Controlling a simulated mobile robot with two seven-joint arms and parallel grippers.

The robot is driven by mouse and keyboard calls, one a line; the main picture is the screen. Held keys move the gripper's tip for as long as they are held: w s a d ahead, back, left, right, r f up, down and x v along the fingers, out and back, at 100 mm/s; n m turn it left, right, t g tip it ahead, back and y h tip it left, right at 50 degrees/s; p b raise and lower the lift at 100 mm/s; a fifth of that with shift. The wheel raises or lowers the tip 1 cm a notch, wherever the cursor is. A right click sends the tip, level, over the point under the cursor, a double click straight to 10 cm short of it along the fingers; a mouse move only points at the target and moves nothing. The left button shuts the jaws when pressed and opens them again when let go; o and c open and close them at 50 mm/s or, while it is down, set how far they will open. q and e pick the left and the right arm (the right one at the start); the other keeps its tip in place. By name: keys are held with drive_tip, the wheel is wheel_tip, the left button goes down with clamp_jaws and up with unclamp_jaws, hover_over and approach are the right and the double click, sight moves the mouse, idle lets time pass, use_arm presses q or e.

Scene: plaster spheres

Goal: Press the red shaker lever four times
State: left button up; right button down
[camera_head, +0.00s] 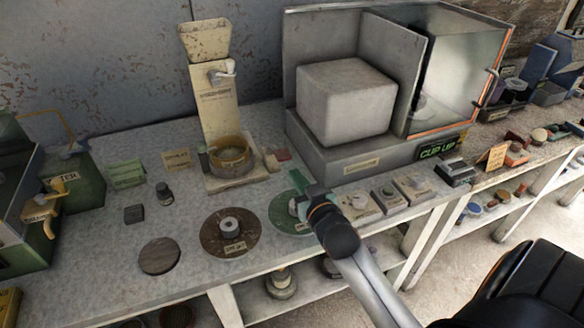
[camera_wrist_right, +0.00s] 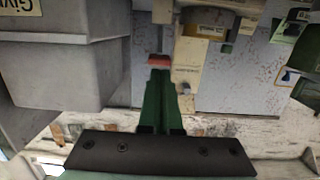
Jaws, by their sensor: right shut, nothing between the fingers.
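A small red piece, seemingly the shaker lever (camera_head: 281,155), lies at the right of the base of a worn cream machine (camera_head: 216,106) with a round yellow-rimmed dish (camera_head: 231,156). In the wrist view the red lever (camera_wrist_right: 159,61) shows right at the fingertips. I cannot tell whether they touch it. My right gripper (camera_head: 297,180), with green fingers, is shut and empty, just in front of the red piece in the head view. It also shows in the wrist view (camera_wrist_right: 159,76). My left gripper is not in view.
A grey cabinet with a large pale block (camera_head: 347,100) stands right of the machine. A brown disc (camera_head: 215,237) and a green disc (camera_head: 282,221) lie at the table's front. Small control boxes (camera_head: 388,197) stand right of my gripper. A green machine (camera_head: 75,185) is at left.

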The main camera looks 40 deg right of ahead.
drive_tip(key=v, duration=0.2)
drive_tip(key=f+v, duration=0.1)
drive_tip(key=v, duration=0.2)
drive_tip(key=shift+s+b, duration=0.3)
drive_tip(key=shift+s, duration=0.05)
drive_tip(key=shift+a, duration=0.1)
idle(2.0)
